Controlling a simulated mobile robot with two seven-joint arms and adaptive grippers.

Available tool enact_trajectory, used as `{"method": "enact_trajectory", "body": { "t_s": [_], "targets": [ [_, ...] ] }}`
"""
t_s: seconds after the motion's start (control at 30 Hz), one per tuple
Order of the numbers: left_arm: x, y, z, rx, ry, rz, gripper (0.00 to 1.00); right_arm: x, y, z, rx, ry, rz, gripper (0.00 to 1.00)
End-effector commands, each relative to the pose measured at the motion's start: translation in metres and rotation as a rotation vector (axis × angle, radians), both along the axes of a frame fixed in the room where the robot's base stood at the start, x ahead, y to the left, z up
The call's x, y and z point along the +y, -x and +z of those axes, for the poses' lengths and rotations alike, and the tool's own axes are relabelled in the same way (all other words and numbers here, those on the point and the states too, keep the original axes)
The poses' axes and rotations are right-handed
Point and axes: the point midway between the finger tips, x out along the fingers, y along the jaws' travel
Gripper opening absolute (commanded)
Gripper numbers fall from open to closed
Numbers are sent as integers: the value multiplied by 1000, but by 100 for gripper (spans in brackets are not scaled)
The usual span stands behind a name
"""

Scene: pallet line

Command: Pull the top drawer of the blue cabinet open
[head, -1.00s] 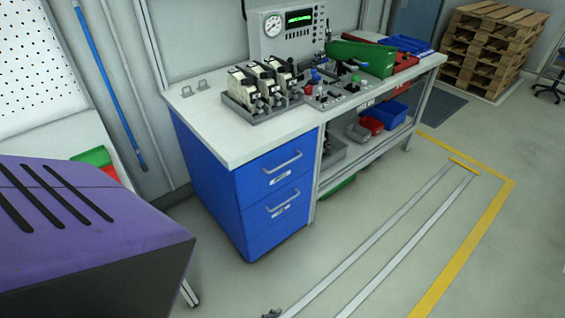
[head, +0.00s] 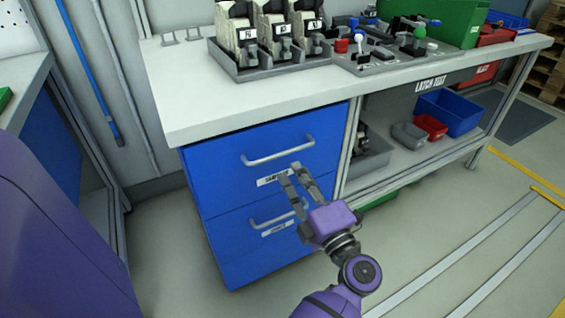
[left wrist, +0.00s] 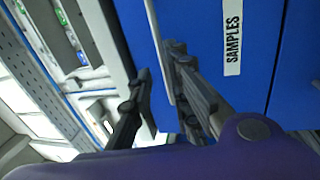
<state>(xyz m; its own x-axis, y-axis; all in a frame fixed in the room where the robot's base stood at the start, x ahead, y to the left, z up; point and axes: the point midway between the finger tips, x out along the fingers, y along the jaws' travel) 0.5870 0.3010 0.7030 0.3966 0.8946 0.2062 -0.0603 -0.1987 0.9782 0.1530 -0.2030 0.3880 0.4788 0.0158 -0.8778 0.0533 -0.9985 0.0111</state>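The blue cabinet (head: 228,240) stands under the left end of the white workbench. Its top drawer (head: 215,172) is shut, with a light metal bar handle (head: 278,152) and a label below it. In the left wrist view the label (left wrist: 232,38) reads SAMPLES. My left gripper (head: 290,170) is open and empty, its fingertips in front of the drawer, just below the handle in the head view. In the left wrist view the handle (left wrist: 155,40) runs toward the gap between the fingers; I cannot tell whether they touch it. My right gripper is not in view.
The lower drawer (head: 222,232) has its own handle (head: 278,217), close to my left gripper. The bench top (head: 200,95) overhangs the cabinet and carries a tray of devices (head: 270,70). Bins (head: 450,112) sit on the shelf at right. The floor in front is clear.

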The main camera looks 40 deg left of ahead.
Motion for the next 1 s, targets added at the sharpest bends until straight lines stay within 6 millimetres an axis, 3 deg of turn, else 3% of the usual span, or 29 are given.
{"method": "enact_trajectory", "body": {
  "t_s": [0.17, 0.6, 0.93, 1.0],
  "targets": [
    [12, -6, -2, -16, 30, 24, 17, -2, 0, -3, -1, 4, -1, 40],
    [67, -28, 10, -15, 27, 22, 17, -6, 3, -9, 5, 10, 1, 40],
    [71, -30, 11, -14, 27, 20, 17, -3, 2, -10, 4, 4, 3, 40],
    [71, -30, 11, -14, 27, 20, 9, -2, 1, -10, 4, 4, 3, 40]
  ]
}}
